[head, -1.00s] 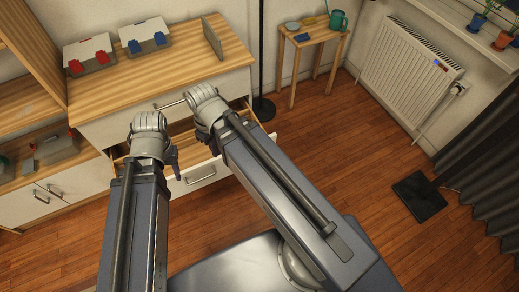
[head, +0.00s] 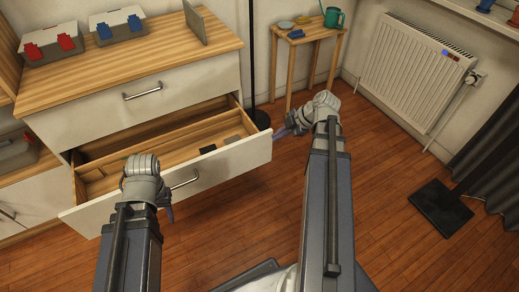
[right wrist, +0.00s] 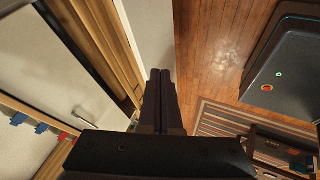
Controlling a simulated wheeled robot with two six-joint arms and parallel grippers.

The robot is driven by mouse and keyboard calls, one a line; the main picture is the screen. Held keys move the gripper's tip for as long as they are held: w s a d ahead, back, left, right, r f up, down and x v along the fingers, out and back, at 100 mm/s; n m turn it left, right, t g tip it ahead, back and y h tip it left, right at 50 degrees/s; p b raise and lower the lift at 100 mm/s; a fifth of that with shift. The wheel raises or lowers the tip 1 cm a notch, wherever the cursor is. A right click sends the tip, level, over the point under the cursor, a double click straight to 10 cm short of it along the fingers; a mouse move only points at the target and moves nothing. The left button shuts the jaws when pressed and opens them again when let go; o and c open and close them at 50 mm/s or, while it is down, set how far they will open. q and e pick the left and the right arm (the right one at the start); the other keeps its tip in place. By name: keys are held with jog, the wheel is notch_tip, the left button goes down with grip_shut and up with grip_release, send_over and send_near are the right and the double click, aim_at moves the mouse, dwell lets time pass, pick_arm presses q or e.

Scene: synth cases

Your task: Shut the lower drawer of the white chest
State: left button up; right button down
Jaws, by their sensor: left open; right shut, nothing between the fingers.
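The white chest (head: 215,78) has a wooden top. Its upper drawer is shut, with a bar handle (head: 142,90). The lower drawer (head: 225,163) is pulled well out in the head view, its inside showing. Its handle (head: 185,180) is on the white front. My left gripper (head: 168,212) is open in front of the left half of that front; its wrist hides part of the panel, and I cannot tell if it touches. My right gripper (head: 281,132) is shut and empty just beyond the drawer's right front corner; its closed fingers also show in the right wrist view (right wrist: 161,85).
Small dark items (head: 207,150) lie in the lower drawer. Two cases, with red (head: 70,35) and blue (head: 120,22) latches, stand on the chest.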

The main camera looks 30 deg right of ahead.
jog(key=d, duration=0.1)
jog(key=b, duration=0.8)
send_near(252, 143)
notch_tip(252, 143, down, 4)
jog(key=a, duration=0.2)
pick_arm(q)
notch_tip(252, 143, down, 9)
pick_arm(e)
jog(key=shift+w+d, duration=0.1)
jog(key=shift+w, duration=0.9)
pick_arm(q)
jog(key=shift+a+r, duration=0.1)
pick_arm(e)
jog(key=shift+w, duration=0.1)
jog(key=w, duration=2.4)
jog(key=shift+w, duration=0.4)
jog(key=shift+s, duration=0.1)
